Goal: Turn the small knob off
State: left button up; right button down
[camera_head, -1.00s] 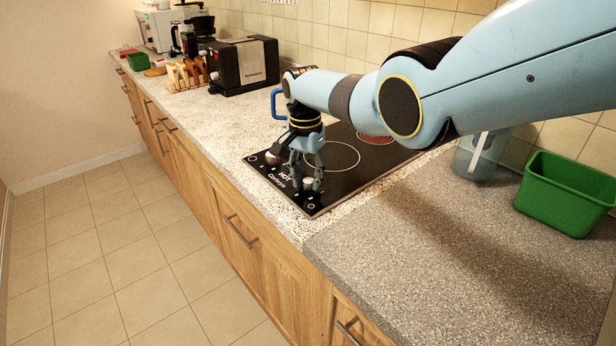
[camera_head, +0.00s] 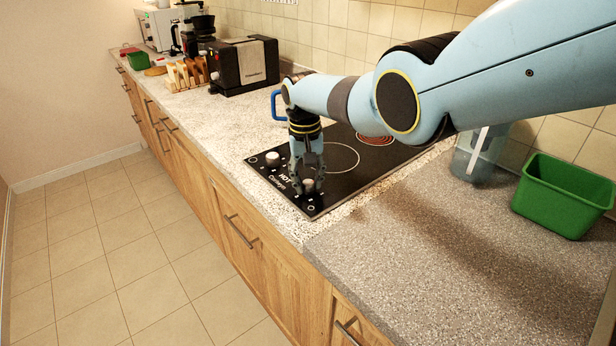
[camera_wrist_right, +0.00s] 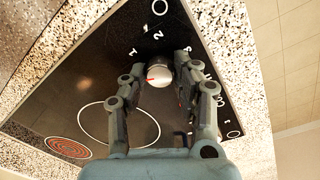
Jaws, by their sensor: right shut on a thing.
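The black cooktop (camera_head: 350,185) is set in the counter, with two round pale knobs on its front strip. The nearer knob (camera_head: 309,186) sits between the fingers of my right gripper (camera_head: 308,182), which comes down from above. In the right wrist view the silver knob (camera_wrist_right: 160,75), with a red mark on its face, is between the two fingertips of the right gripper (camera_wrist_right: 167,68), which is shut on it. White numbers are printed around it. The farther knob (camera_head: 272,158) stands free to the left. My left gripper is not in view.
A blue-handled mug (camera_head: 276,104) stands behind my right wrist. A toaster (camera_head: 242,66) and a toast rack (camera_head: 187,75) stand farther left. A translucent jug (camera_head: 478,160) and a green bin (camera_head: 563,196) are at right. The grey counter in front is clear.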

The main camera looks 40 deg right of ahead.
aim_at(305, 183)
jog(key=shift+n+p, duration=0.3)
jog(key=shift+n, duration=1.6)
jog(key=c, duration=1)
grip_release()
notch_tip(305, 183, up, 12)
jog(key=shift+a, duration=0.3)
